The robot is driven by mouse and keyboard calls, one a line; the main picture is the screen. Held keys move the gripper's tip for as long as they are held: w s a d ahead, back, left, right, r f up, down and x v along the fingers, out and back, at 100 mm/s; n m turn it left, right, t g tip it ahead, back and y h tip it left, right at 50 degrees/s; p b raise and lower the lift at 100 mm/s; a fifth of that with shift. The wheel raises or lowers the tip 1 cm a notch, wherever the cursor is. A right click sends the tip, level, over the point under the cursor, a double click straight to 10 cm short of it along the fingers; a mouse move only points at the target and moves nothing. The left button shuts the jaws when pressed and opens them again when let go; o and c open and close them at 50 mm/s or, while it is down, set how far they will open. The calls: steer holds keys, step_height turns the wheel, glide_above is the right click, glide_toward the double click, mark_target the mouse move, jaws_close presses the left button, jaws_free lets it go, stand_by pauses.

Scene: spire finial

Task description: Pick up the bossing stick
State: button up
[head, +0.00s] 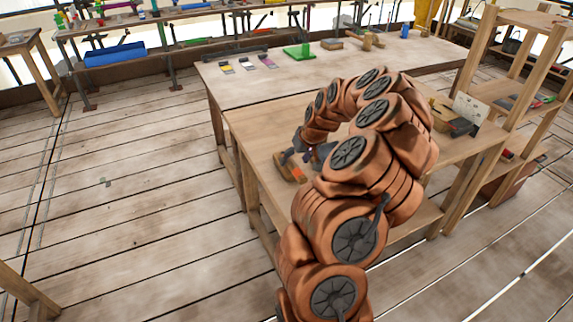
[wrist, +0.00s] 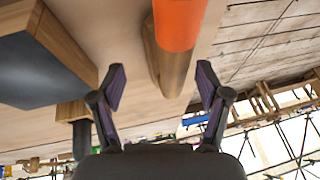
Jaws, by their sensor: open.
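The bossing stick, a wooden bar with an orange band, lies on the near wooden table. In the wrist view its bare wood (wrist: 170,70) and orange part (wrist: 178,25) sit at top centre, between and beyond the fingertips. In the head view a small wood and orange piece (head: 291,169), which looks like the stick, lies near the table's left edge. My gripper (wrist: 161,82) is open and empty, its two fingers apart on either side of the stick's line. In the head view my gripper (head: 297,149) is just above the stick, partly hidden by my arm.
A dark grey block with wooden sides (wrist: 45,65) lies left of the stick in the wrist view. The near table (head: 262,130) is partly covered by my arm. A white card (head: 470,106) stands at its right. A far table (head: 225,88) holds coloured samples. Wooden shelves (head: 480,60) stand right.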

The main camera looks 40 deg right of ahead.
steer(key=x, duration=0.1)
steer(key=p+x, duration=0.1)
steer(key=shift+w+a+f, duration=0.2)
steer(key=shift+w+f, duration=0.1)
steer(key=shift+w+f+p, duration=0.35)
steer(key=shift+f+p, duration=0.05)
steer(key=shift+f, duration=0.25)
steer(key=c, duration=1.4)
